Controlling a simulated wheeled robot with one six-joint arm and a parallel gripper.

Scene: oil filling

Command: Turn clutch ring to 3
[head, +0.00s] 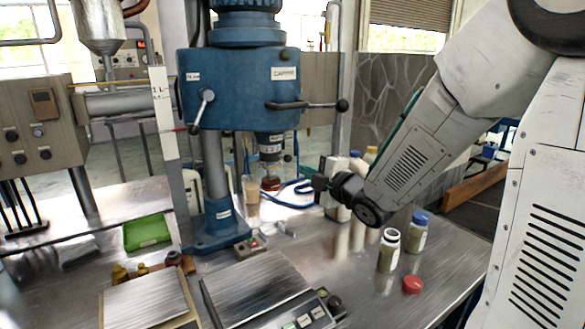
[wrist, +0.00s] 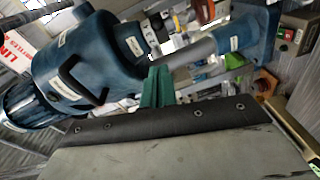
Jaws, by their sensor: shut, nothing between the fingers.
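The clutch ring seems to be the pale numbered collar (head: 270,149) on the dark spindle under the blue drill head (head: 240,90). Its marks are too small to read. In the wrist view the drill head (wrist: 98,58) lies sideways at the left, and a dark collar with light marks (wrist: 148,33) shows at its end. My gripper (head: 320,183) is right of the spindle and a little lower, apart from it. In the wrist view its green fingers (wrist: 157,86) are together and empty, with the collar beyond them.
A lever handle (head: 310,104) sticks out from the drill head's right side. Jars (head: 389,250) and a red cap (head: 412,285) stand on the metal table at the right. A green tray (head: 147,232) lies left.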

